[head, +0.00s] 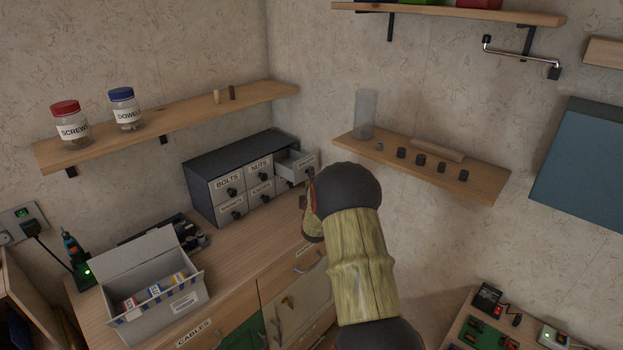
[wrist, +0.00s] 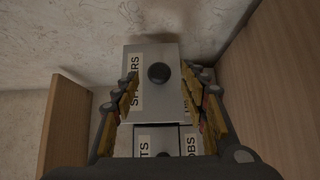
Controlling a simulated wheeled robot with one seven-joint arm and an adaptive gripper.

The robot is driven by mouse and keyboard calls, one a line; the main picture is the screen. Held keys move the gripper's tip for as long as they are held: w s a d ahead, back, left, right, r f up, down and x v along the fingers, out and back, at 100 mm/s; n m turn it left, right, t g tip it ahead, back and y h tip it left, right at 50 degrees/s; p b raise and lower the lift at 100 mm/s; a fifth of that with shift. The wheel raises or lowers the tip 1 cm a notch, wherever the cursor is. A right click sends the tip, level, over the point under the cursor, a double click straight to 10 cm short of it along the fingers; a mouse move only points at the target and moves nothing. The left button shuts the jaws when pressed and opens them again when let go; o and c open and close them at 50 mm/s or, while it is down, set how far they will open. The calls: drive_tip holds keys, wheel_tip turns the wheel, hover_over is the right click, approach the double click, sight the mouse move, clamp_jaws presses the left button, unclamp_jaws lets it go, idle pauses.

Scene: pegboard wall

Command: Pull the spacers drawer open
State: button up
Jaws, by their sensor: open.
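The spacers drawer (head: 305,164) is the top right drawer of the dark cabinet (head: 208,179). It stands out from the cabinet with part of its inside showing. In the wrist view the spacers drawer (wrist: 173,101) has a grey front, a partly covered label and a round black knob (wrist: 158,73). My gripper (wrist: 161,82) is open, its fingers on either side of the knob with gaps between. In the head view my gripper (head: 309,192) is at the cabinet's right end, mostly hidden by my arm.
The bolts drawer (head: 227,184) and nuts drawer (head: 260,167) are shut. A grey open box (head: 150,273) stands on the bench, left of the cabinet. A shelf (head: 180,120) with jars hangs above; another shelf (head: 430,168) is to the right.

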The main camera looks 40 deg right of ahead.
drive_tip(key=v, duration=1)
drive_tip(key=shift+a, duration=0.1)
drive_tip(key=w+a+r+m+y, duration=0.15)
drive_tip(key=a+r+y, duration=0.45)
drive_tip(key=a, duration=0.8)
drive_tip(key=s+a+r+m+g+y, duration=0.1)
drive_tip(key=s+a+r+m, duration=0.15)
drive_tip(key=a, duration=0.45)
drive_tip(key=s+a+r+m+g+y, duration=0.1)
drive_tip(key=s+a+r, duration=0.1)
drive_tip(key=s+a, duration=0.3)
drive_tip(key=s+a+m+g+y, duration=0.1)
drive_tip(key=s+a+g, duration=0.1)
drive_tip(key=s+a, duration=0.3)
drive_tip(key=s+a+m+g+y, duration=0.1)
drive_tip(key=s+a, duration=0.5)
drive_tip(key=s, duration=0.7)
drive_tip(key=s+a+f+m+g+y, duration=0.1)
drive_tip(key=s+a+m+g, duration=0.1)
drive_tip(key=s+a, duration=0.3)
drive_tip(key=s+g, duration=0.1)
drive_tip(key=s, duration=0.3)
drive_tip(key=shift+s+a+m+y, duration=0.2)
drive_tip(key=shift+a+m+y, duration=0.1)
drive_tip(key=shift+m, duration=0.1)
